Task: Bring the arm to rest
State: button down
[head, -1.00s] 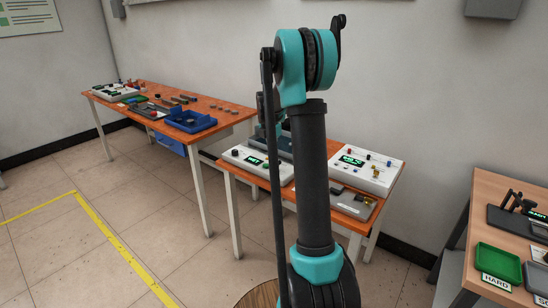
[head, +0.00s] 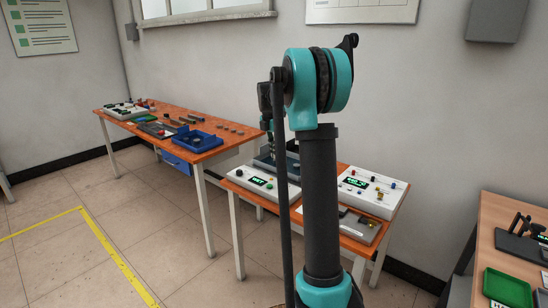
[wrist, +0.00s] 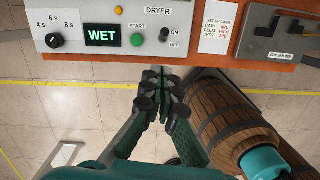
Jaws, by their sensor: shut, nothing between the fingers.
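My gripper (wrist: 163,88) shows in the wrist view with its two dark green fingers brought together and nothing between them. It is in front of the white dryer panel (wrist: 90,15), apart from it, with floor behind. In the head view my raised arm (head: 319,200) stands upright in the middle with its teal elbow joint at the top. The forearm drops behind it towards the dryer, and the gripper itself is mostly hidden there. The dryer (head: 240,180) display reads WET.
The orange table (head: 230,193) holds the dryer and a second white box (head: 372,188) with a green display. A longer orange table (head: 237,136) with a blue tray (head: 200,141) stands behind left. A wooden table (head: 500,225) with a green tray (head: 508,290) is at right. Left floor is clear.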

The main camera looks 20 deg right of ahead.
jog(key=s+a+f+m+t, duration=0.1)
jog(key=s+f+m, duration=0.4)
jog(key=s, duration=0.7)
jog(key=s+a+f+m+t, duration=0.1)
jog(key=s+a+f+m, duration=0.3)
jog(key=s+m, duration=0.6)
jog(key=s+a+f+m+t+y, duration=0.1)
jog(key=s+a+f+m, duration=0.1)
jog(key=s+f+m, duration=0.6)
jog(key=s, duration=0.6)
jog(key=shift+s+a+t, duration=0.4)
